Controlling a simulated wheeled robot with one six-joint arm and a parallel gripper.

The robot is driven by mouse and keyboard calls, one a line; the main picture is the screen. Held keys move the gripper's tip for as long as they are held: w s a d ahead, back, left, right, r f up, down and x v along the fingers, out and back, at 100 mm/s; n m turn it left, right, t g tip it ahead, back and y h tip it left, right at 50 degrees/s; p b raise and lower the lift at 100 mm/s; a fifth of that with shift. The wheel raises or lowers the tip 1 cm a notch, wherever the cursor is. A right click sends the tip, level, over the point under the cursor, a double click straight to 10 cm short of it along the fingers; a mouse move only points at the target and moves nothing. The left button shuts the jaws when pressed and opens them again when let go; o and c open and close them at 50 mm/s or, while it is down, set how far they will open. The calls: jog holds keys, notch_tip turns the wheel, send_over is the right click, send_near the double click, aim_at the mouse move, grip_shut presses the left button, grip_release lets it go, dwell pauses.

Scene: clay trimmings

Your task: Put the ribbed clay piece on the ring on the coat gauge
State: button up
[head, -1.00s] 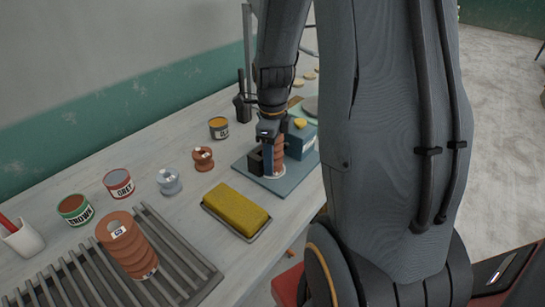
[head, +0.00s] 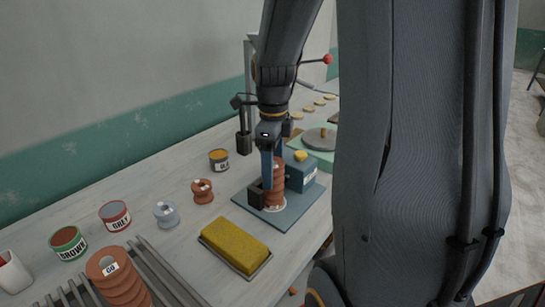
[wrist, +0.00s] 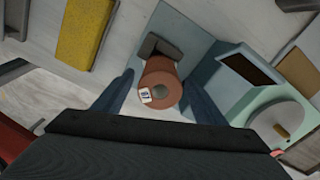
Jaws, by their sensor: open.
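The ribbed clay piece (head: 278,180), reddish-brown with a pale tag on top, stands upright on the pale ring (head: 275,209) of the blue coat gauge (head: 296,209). In the wrist view I look down on its round top (wrist: 160,77) with a hole in the middle. My gripper (head: 272,172) is over the piece and open. In the wrist view its blue fingers (wrist: 160,97) are on either side of the piece, apparently with gaps. A dark block (wrist: 155,46) of the gauge stands close beside the piece. Most of the ring is hidden under the piece.
A similar ribbed piece tagged GO (head: 113,273) stands on a slatted rack (head: 163,272). A yellow sponge (head: 235,245) lies in a tray before the gauge. Small spools (head: 202,191) and paint cans (head: 115,215) stand to the left. A blue box (head: 309,166) is right behind the piece.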

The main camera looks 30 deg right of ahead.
jog(key=shift+r+b, duration=0.3)
jog(key=shift+r, duration=1.9)
